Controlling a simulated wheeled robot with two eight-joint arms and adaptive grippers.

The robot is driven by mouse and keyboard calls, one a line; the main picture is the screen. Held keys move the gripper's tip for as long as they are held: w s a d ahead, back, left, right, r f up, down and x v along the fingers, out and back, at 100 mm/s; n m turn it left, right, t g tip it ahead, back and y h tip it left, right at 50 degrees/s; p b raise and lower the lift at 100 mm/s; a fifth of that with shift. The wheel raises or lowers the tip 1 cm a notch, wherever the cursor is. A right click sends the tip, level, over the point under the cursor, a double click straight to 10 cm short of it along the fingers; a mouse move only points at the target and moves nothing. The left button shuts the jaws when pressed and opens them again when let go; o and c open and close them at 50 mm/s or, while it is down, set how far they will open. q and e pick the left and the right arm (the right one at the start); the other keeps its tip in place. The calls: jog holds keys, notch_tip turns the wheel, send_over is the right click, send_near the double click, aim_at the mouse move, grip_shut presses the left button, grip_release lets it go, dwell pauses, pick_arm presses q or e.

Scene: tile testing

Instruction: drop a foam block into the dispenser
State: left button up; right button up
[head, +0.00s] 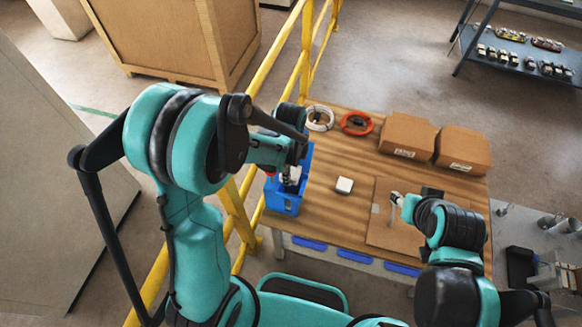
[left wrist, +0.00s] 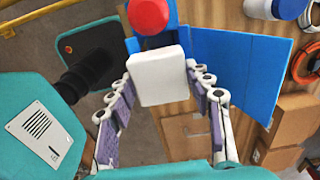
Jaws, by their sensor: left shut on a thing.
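My left gripper (head: 292,176) is over the blue dispenser (head: 283,200) at the table's left edge in the head view. In the left wrist view, the left gripper (left wrist: 160,82) is shut on a white foam block (left wrist: 160,76), held between its fingertips. Blue surfaces of the dispenser (left wrist: 235,65) and a red round part (left wrist: 148,14) show behind the block. The gap between block and dispenser is hard to judge.
A white coil (head: 319,118) and an orange-red coil (head: 357,122) lie at the table's back. Two cardboard boxes (head: 407,136) stand at the back right. A yellow railing (head: 238,210) runs beside the table's left edge. The wooden tabletop (head: 330,220) is clear around the loose block.

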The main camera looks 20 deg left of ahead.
pick_arm(q)
jog(key=shift+w+f+b, duration=0.15)
jog(key=shift+f+b, duration=0.35)
jog(key=shift+f, duration=0.4)
jog(key=shift+f+b, duration=1.15)
jog(key=shift+f, duration=0.55)
jog(key=o, duration=0.8)
jog(key=shift+o, duration=0.2)
notch_tip(320, 180, up, 12)
jog(key=shift+r, duration=0.1)
